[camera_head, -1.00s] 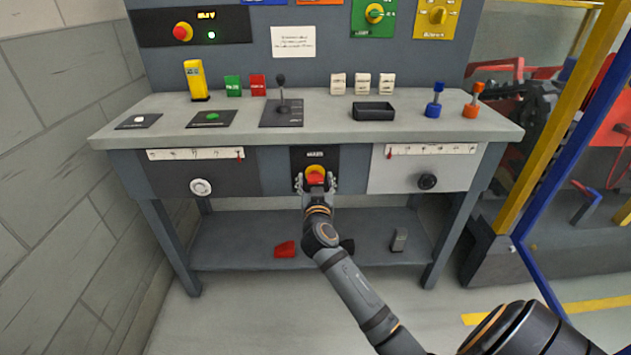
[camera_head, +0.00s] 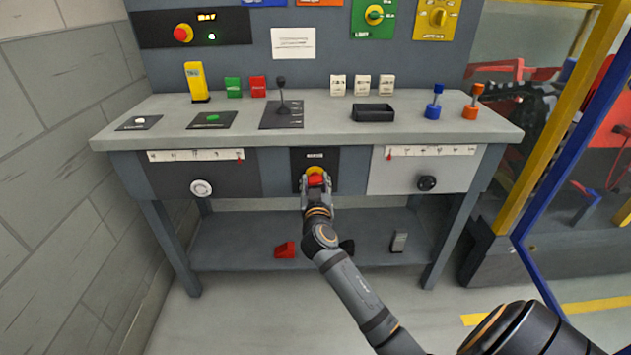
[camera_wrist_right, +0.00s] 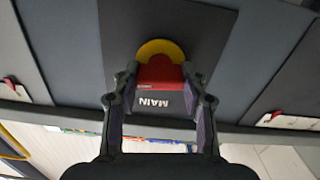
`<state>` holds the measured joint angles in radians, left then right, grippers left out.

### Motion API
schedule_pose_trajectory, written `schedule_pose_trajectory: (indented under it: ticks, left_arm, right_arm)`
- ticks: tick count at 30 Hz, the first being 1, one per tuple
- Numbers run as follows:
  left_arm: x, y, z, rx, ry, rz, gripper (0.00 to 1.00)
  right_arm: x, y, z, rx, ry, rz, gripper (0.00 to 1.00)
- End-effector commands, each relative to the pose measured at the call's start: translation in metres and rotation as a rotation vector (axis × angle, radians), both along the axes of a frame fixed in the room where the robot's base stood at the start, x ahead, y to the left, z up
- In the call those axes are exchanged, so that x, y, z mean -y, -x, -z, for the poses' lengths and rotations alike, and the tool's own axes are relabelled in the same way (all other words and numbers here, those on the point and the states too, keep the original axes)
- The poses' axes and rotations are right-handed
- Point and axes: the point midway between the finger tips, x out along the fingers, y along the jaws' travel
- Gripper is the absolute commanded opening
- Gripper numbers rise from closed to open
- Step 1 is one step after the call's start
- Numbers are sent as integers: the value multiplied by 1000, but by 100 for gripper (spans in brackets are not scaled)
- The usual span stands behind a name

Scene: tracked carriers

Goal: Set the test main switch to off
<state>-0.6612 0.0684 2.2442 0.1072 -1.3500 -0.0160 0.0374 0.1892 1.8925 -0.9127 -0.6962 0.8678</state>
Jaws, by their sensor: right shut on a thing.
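The main switch is a red knob (camera_head: 316,180) on a yellow round base (camera_head: 315,171), set in a dark plate (camera_head: 325,156) on the front of the bench. In the right wrist view the red knob (camera_wrist_right: 160,73) sits between my fingers, with the yellow base (camera_wrist_right: 162,47) behind it and the word MAIN upside down in that picture. My right gripper (camera_head: 316,186) is shut on the red knob; it also shows in the right wrist view (camera_wrist_right: 160,88). The plate's smaller markings are too small to read. My left gripper is out of view.
The bench top (camera_head: 330,128) above carries a black lever (camera_head: 282,95), a black tray (camera_head: 373,112) and coloured blocks. Drawers with a white knob (camera_head: 201,188) and a black knob (camera_head: 427,182) flank the switch. A lower shelf (camera_head: 220,240) holds small items.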

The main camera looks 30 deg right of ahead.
Motion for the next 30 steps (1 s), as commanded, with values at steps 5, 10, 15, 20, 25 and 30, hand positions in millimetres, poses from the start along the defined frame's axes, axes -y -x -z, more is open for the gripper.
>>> schedule_pose_trajectory:
  ticks: [5, 10, 15, 20, 25, 30]
  left_arm:
    - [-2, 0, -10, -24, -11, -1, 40]
    - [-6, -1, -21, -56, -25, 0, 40]
    - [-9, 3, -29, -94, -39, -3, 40]
    - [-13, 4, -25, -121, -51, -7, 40]
    - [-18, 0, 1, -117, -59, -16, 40]
    - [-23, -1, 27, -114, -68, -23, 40]
  right_arm:
    - [-1, 0, -2, -77, 123, -1, 12]
    - [-1, 0, -1, -162, 262, -1, 12]
    - [-1, 0, -1, -247, 400, -1, 12]
    - [-2, -1, -1, -327, 530, -1, 12]
    - [-2, -1, -1, -412, 667, -1, 12]
    - [-2, -1, 0, -495, 805, -1, 12]
